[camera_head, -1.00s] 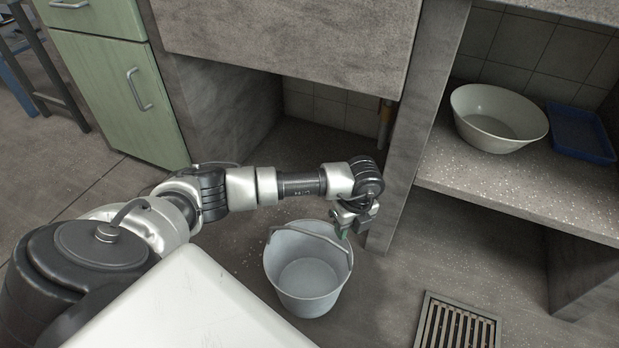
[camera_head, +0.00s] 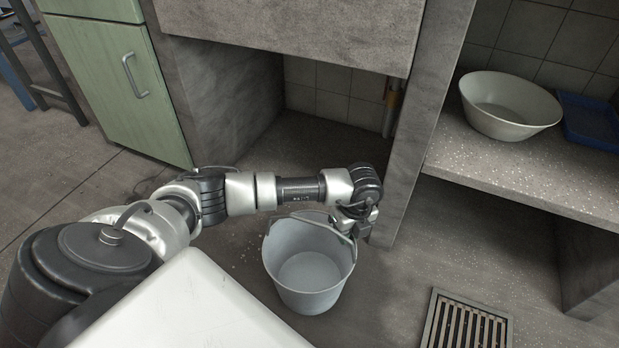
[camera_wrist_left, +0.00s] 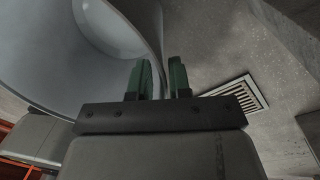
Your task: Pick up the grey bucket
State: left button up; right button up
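The grey bucket (camera_head: 308,282) stands upright and empty on the floor, its handle lying toward the back of the rim. My left gripper (camera_head: 352,234) is at the bucket's right rear rim, pointing down. In the left wrist view, its two green fingertips (camera_wrist_left: 164,80) are apart, with the edge of the bucket (camera_wrist_left: 50,50) running down into the gap between them. Whether either finger touches the wall cannot be told. My right gripper is not in view.
A concrete pillar (camera_head: 420,120) stands close behind my left gripper. A shelf (camera_head: 520,165) at right holds a pale basin (camera_head: 510,108) and a blue tray (camera_head: 590,122). A floor drain grate (camera_head: 468,322) lies right of the bucket. A green cabinet (camera_head: 115,85) is at left.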

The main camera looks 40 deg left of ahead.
pick_arm(q)
grip_shut()
jog(key=shift+r, duration=0.1)
dwell(1.0)
